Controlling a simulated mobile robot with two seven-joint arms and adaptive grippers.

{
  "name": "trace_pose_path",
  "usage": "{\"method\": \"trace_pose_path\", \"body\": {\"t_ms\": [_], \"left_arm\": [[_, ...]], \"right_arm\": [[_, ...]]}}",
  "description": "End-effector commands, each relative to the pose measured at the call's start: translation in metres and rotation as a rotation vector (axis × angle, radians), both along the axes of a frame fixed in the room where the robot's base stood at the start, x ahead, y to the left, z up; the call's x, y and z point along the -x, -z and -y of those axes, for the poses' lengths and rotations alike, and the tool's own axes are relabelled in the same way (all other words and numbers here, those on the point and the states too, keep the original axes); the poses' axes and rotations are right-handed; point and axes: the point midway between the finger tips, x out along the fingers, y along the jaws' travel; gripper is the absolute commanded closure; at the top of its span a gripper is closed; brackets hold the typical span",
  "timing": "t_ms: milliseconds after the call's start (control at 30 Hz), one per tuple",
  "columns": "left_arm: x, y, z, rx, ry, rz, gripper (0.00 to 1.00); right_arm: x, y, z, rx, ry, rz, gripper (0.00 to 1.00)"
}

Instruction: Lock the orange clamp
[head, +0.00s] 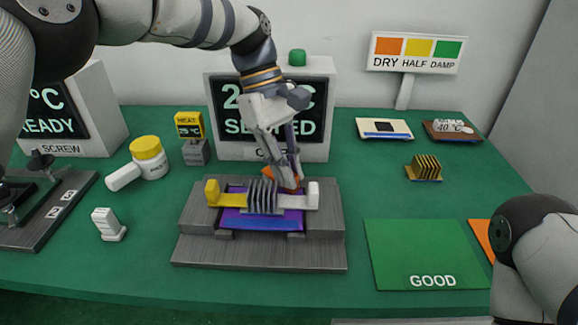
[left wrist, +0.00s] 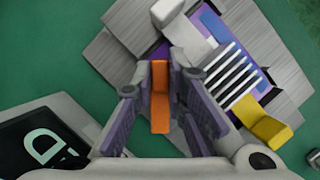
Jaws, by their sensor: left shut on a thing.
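The orange clamp (head: 270,174) is at the back of the grey fixture (head: 260,253), partly hidden behind my left gripper (head: 288,176). In the left wrist view the orange clamp (left wrist: 160,97) is a narrow orange bar between the two fingers of my left gripper (left wrist: 160,105), which is shut on it. The fixture holds a purple-blue plate with a finned grey heatsink (head: 263,197). A yellow clamp (head: 229,194) lies at the heatsink's left and a white one (head: 299,196) at its right. My right gripper is out of the picture.
A display box (head: 317,150) with a green button stands close behind the fixture. A green GOOD mat (head: 425,250) and a gold finned block (head: 425,167) are to the right.

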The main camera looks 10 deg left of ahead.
Motion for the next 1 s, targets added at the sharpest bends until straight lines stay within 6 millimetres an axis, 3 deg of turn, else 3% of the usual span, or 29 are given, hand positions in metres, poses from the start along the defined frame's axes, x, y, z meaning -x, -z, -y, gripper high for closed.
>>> {"method": "trace_pose_path", "body": {"t_ms": [167, 200, 267, 767, 867, 1000], "left_arm": [[-0.0006, 0.0005, -0.0004, -0.001, -0.001, 0.002, 1.0], [-0.0006, 0.0005, -0.0004, -0.001, -0.001, 0.002, 0.8], [-0.0005, 0.0006, -0.0004, -0.001, -0.001, 0.002, 0.67], [-0.0012, 0.0, 0.0006, 0.0, -0.027, 0.0, 0.67], [-0.0057, -0.0004, 0.0042, 0.0, -0.145, 0.0, 0.67], [-0.01, -0.0051, 0.0074, 0.003, -0.446, 0.005, 0.67]], "right_arm": [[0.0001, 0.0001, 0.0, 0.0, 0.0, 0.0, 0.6], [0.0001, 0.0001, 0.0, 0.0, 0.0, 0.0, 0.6], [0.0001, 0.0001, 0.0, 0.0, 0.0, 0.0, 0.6], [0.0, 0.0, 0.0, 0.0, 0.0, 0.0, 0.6], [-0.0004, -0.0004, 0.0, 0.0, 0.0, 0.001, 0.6], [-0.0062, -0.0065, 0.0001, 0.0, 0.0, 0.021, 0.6]]}}
